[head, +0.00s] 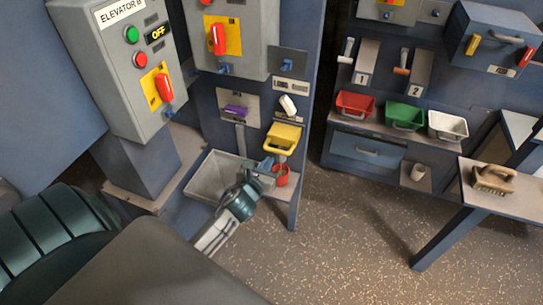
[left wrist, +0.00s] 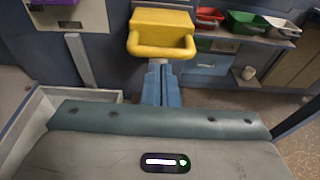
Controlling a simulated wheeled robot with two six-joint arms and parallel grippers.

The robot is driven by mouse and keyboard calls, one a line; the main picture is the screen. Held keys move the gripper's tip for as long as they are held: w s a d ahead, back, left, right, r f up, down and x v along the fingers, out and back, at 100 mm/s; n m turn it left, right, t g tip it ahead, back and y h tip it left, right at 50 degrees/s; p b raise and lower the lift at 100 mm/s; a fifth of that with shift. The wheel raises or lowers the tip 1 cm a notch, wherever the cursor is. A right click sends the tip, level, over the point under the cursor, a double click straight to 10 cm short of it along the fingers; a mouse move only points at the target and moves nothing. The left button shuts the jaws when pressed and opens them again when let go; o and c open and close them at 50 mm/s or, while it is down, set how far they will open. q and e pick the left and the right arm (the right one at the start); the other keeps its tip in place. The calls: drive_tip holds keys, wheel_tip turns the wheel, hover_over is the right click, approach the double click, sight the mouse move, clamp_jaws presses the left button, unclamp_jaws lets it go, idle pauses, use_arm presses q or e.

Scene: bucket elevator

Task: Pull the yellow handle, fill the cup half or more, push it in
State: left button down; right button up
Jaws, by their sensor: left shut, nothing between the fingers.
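The yellow handle (head: 283,139), a scoop-shaped pull, sits on the front of the grey-blue machine. In the left wrist view the yellow handle (left wrist: 160,42) is straight ahead at top centre. A red cup (head: 281,176) stands upright just below the handle; its contents cannot be made out. My left gripper (head: 266,165) is just below and left of the handle, close to the cup; contact cannot be told. In the left wrist view my left gripper (left wrist: 160,82) has its fingers together and empty, below the handle. The red cup is not visible there. My right gripper is not in view.
A grey open trough (head: 212,178) lies left of my left gripper. An "ELEVATOR B" panel (head: 128,60) reads OFF. Red (head: 355,104), green (head: 404,115) and white (head: 448,126) bins line a shelf at right. A pale cup (head: 418,172) and a brush (head: 493,180) are farther right.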

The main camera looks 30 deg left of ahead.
sight(280, 140)
use_arm(q)
drive_tip(key=shift+x, duration=1.9)
drive_tip(key=shift+w+p, duration=0.15)
drive_tip(key=shift+p, duration=0.15)
drive_tip(key=p+x, duration=0.1)
drive_tip(key=x, duration=0.2)
drive_tip(key=r+p+x, duration=0.1)
drive_tip(key=p+x, duration=0.1)
drive_tip(key=x, duration=0.1)
drive_tip(key=shift+w+r, duration=0.1)
drive_tip(key=shift+r, duration=0.1)
drive_tip(key=shift+w+a, duration=0.1)
drive_tip(key=shift+r, duration=0.1)
drive_tip(key=shift+r, duration=0.1)
